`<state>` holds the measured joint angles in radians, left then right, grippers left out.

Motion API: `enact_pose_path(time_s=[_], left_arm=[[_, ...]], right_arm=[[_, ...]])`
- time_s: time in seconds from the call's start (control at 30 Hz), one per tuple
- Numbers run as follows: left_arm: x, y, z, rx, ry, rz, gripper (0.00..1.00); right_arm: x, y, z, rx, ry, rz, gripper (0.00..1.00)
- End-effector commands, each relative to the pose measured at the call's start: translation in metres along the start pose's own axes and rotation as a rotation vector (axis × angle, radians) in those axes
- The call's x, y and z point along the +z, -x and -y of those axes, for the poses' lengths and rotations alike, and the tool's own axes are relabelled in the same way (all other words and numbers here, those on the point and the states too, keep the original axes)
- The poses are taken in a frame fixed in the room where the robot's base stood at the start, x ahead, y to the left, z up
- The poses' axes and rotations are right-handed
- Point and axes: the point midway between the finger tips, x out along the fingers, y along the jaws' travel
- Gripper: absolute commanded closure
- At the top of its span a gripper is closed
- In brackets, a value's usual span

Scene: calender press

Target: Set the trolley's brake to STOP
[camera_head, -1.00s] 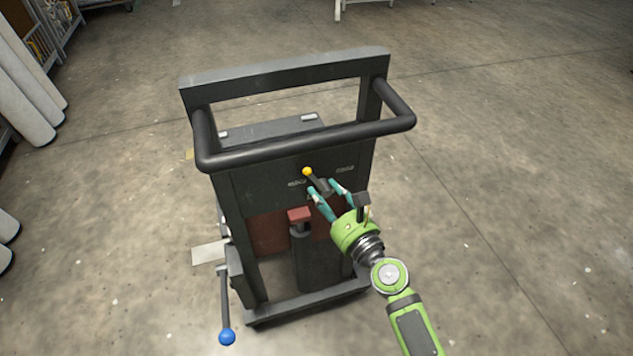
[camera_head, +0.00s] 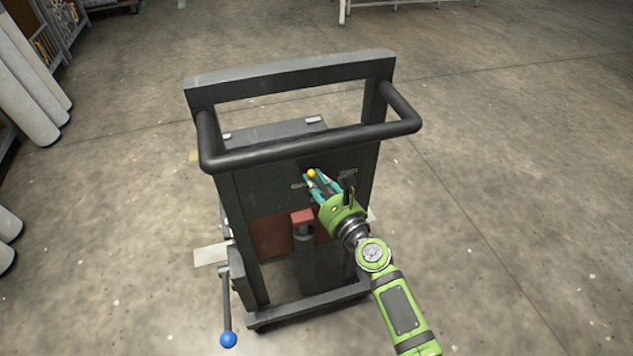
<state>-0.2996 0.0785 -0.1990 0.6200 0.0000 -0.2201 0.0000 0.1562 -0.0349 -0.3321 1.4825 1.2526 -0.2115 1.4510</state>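The dark grey trolley (camera_head: 237,190) stands on the floor in the middle of the view, its handle bar (camera_head: 310,146) toward me. On its upright panel is a small brake lever with a yellow knob (camera_head: 312,173), tilted toward the left label. Small labels sit left and right of it, too small to read. My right gripper (camera_head: 315,180) is at the lever, its teal fingers apart on either side of the knob. I cannot tell whether they touch it. My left gripper is not in view.
A second lever with a blue knob (camera_head: 228,339) hangs at the trolley's lower left. A red block (camera_head: 302,216) sits below the panel. White rolls (camera_head: 25,95) and shelving stand at the far left. The floor (camera_head: 510,200) to the right is clear.

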Motion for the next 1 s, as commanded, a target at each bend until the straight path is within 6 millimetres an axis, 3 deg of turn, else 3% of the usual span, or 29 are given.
enact_pose_path(time_s=[0.3, 0.53, 0.57, 0.6, 0.63, 1.0], left_arm=[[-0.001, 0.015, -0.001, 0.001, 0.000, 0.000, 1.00], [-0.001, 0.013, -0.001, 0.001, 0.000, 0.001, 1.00], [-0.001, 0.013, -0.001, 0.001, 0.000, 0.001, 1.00], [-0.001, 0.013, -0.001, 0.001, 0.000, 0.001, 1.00], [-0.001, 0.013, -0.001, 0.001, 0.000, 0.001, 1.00], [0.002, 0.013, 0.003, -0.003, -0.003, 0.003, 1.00]], right_arm=[[-0.002, -0.002, -0.014, 0.023, 0.227, -0.047, 1.00], [-0.004, -0.002, -0.015, 0.024, 0.236, -0.047, 1.00], [-0.004, -0.002, -0.015, 0.024, 0.236, -0.047, 0.77], [-0.004, -0.002, -0.015, 0.024, 0.236, -0.047, 0.61], [-0.004, -0.002, -0.015, 0.024, 0.235, -0.047, 0.55], [-0.004, 0.000, -0.015, 0.024, 0.230, -0.047, 0.55]])
